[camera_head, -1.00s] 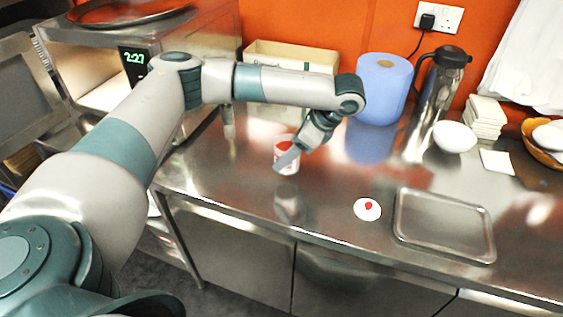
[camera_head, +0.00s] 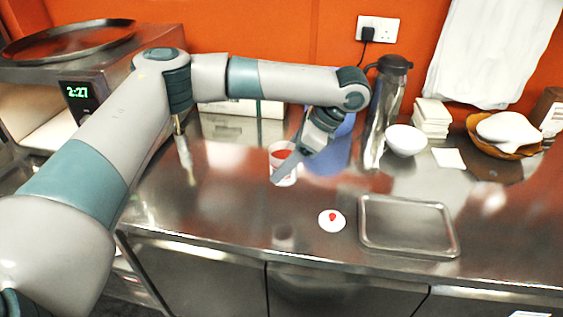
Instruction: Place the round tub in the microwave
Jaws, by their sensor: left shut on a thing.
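The round tub (camera_head: 285,179) is small and white with a red band, near the middle of the head view. My left gripper (camera_head: 284,168) reaches down to it from the upper right and is shut on it, with one finger across its front. The tub's reflection shows lower on the steel, with a gap between, so it appears held above the counter. The microwave (camera_head: 104,88) stands at the left with a green 2:27 display. Its front looks open onto a pale cavity (camera_head: 32,112), partly hidden by my left arm. My right gripper is out of view.
On the steel counter (camera_head: 225,215) are a small white disc with a red knob (camera_head: 332,220) and a metal tray (camera_head: 410,228). A steel flask (camera_head: 384,115), white bowl (camera_head: 405,140) and basket (camera_head: 503,152) stand behind. A round pan (camera_head: 68,42) sits on the microwave.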

